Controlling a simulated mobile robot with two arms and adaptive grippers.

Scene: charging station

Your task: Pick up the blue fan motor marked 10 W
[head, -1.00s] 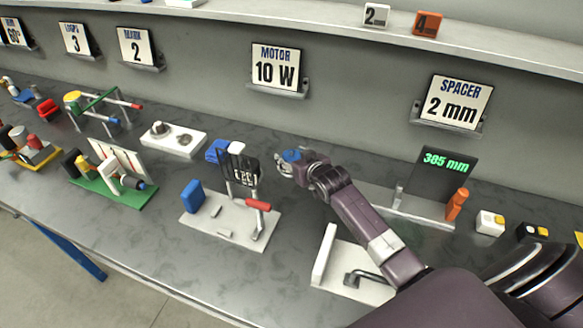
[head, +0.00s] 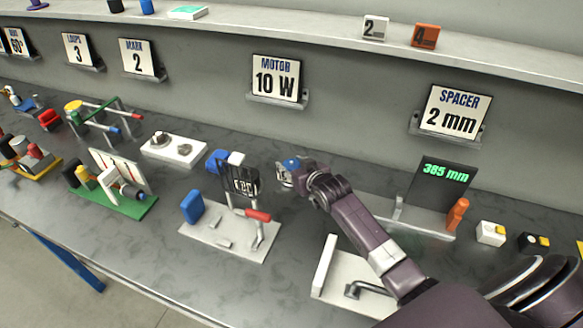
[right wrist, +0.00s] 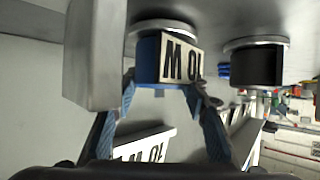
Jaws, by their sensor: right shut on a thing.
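The blue fan motor marked 10 W (right wrist: 148,60) is round, with a pale label and a metal disc at one end. In the right wrist view it sits between the fingertips of my right gripper (right wrist: 160,88), which is shut on it. Its label appears upside down, and I cannot tell whether the motor is clear of the bench. In the head view, my right gripper (head: 287,177) is behind the middle fixture, with a bit of the blue motor (head: 291,163) showing. My left gripper is not in view.
A black motor (right wrist: 256,64) stands beside the blue one in the right wrist view. A white fixture (head: 222,243) with blue block and red handle is left of my gripper. The MOTOR 10 W sign (head: 276,80) is on the wall behind. A gauge reading 385 mm (head: 443,185) stands to the right.

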